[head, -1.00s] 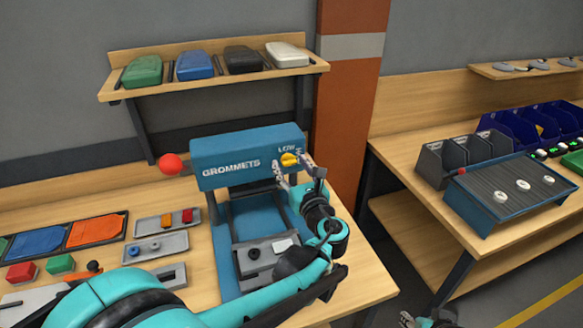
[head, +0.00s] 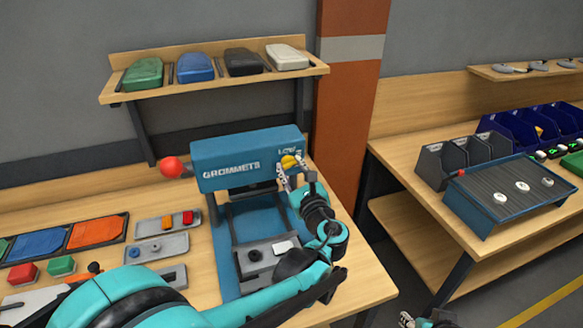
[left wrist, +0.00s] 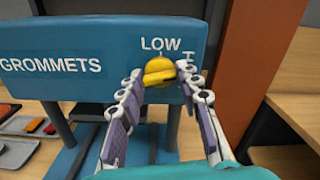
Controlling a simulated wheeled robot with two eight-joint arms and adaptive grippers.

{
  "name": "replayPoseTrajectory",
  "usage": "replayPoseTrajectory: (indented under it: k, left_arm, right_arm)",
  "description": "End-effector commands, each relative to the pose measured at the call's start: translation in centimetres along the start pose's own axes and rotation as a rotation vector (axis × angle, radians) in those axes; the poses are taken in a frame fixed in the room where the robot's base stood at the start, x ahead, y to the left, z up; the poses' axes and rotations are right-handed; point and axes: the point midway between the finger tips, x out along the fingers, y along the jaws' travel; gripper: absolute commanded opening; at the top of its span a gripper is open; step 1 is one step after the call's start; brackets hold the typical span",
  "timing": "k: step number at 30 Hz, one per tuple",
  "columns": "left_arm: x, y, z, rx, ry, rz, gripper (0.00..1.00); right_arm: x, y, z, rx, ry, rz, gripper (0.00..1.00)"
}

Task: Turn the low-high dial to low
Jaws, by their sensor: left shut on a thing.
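The teal press (head: 235,150) marked GROMMETS carries a yellow dial (head: 289,162) at the right end of its front. In the left wrist view the dial (left wrist: 159,72) sits just below the word LOW; the word to its right is mostly hidden by a finger, with only an H showing. My left gripper (head: 291,171) is shut on the dial, a fingertip at each side; it also shows in the left wrist view (left wrist: 158,76). I cannot tell exactly where the dial points. A part of my right arm shows at the bottom right edge; its fingers are not clear.
A red ball knob (head: 172,167) sticks out at the press's left. Trays and colored blocks lie on the bench to the left. A shelf (head: 215,80) with several cases hangs above. An orange post (head: 345,110) stands close on the right.

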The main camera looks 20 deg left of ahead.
Motion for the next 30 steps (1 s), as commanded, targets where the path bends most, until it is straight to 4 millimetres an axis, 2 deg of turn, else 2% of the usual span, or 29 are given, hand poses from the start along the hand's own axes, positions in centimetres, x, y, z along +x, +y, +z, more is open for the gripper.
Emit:
replayPoseTrajectory:
  k: [30]
  left_arm:
    - [0.0, 0.0, 0.0, -0.958, 0.001, 0.001, 0.05]
  right_arm:
    - [-1.1, 0.0, -0.78, 0.0, 0.0, 0.0, 0.4]
